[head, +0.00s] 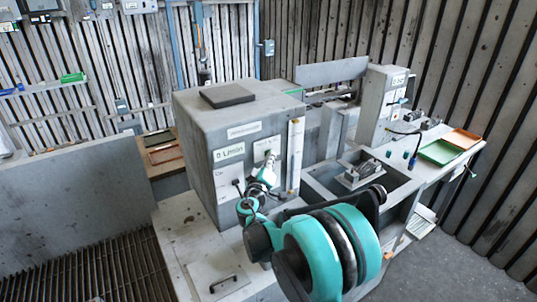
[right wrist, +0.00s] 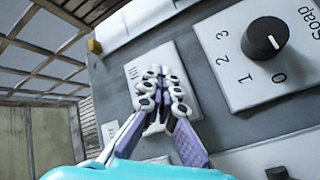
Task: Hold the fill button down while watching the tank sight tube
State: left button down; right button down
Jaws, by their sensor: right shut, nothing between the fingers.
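The tank is a large grey box (head: 225,110) with a "l/min" label on its front. A tall pale strip (head: 296,150), which looks like the sight tube, stands at the front's right edge; I cannot read a level in it. My right gripper (head: 268,160) is shut and empty, its fingertips at a small white plate on the tank front. In the right wrist view the gripper (right wrist: 162,78) covers part of that plate (right wrist: 136,72). The fill button is not distinguishable; the fingers hide the plate's middle. I cannot tell whether they touch or press it. My left gripper is out of view.
A black "Soap" knob (right wrist: 265,38) with a numbered scale sits beside the plate. A dark flat block (head: 227,95) lies on the tank. A sink basin (head: 352,190) and a bench with green (head: 441,152) and orange (head: 462,138) trays are at right.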

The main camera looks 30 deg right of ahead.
jog(key=shift+s, duration=0.75)
jog(key=shift+s+d, duration=0.15)
jog(key=shift+s, duration=1.1)
jog(key=shift+s+d, duration=0.1)
jog(key=shift+s, duration=1.15)
jog(key=s+a+f+g+y, duration=0.3)
jog(key=s+a+f+y, duration=0.3)
jog(key=s+a, duration=0.4)
jog(key=s+a+f+m+g+y+b, duration=0.1)
jog(key=s+a+f+g+y, duration=0.3)
jog(key=s+a, duration=0.6)
jog(key=s+f+y, duration=0.2)
jog(key=s+f, duration=0.1)
jog(key=s, duration=0.3)
jog(key=shift+s+a+m, duration=0.3)
jog(key=shift+a, duration=0.1)
